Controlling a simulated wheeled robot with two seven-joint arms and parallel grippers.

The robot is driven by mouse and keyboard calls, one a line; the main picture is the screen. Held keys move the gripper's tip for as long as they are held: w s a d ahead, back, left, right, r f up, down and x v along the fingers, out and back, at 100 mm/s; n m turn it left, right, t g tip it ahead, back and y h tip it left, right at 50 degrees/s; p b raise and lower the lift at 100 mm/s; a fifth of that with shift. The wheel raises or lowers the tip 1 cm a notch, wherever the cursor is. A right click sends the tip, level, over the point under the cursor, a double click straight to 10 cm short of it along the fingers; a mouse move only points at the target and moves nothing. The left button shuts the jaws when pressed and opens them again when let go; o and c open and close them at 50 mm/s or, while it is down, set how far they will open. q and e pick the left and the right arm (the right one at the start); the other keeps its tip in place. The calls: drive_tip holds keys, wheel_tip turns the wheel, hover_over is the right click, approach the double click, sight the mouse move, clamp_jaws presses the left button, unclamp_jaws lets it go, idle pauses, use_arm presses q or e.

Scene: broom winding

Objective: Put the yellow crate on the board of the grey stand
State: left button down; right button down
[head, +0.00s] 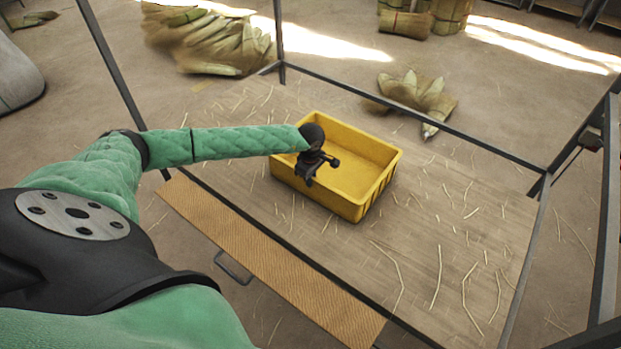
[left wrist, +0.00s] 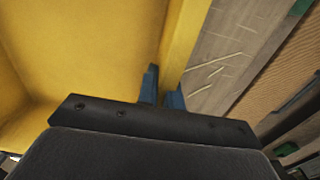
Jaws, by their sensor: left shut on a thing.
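The yellow crate (head: 352,207) is empty and sits upright on the wooden board (head: 450,240) of the grey stand, towards its left side in the head view. My left gripper (head: 309,181) is at the crate's near left wall. In the left wrist view, the two blue fingers (left wrist: 163,92) are shut on that wall of the yellow crate (left wrist: 85,60), one inside and one outside. Whether the crate's bottom touches the board all round cannot be told exactly. My right gripper is not in view.
Loose straw lies scattered over the board. Dark metal posts (head: 108,62) and rails (head: 430,120) frame the stand. A woven tan strip with a handle (head: 232,268) runs along the near edge. Straw bundles (head: 415,95) lie on the floor behind. The board's right part is free of large objects.

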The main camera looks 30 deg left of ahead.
use_arm(q)
drive_tip(key=shift+f, duration=0.1)
idle(0.3)
drive_tip(key=c, duration=1.6)
unclamp_jaws()
drive_tip(key=shift+o, duration=0.2)
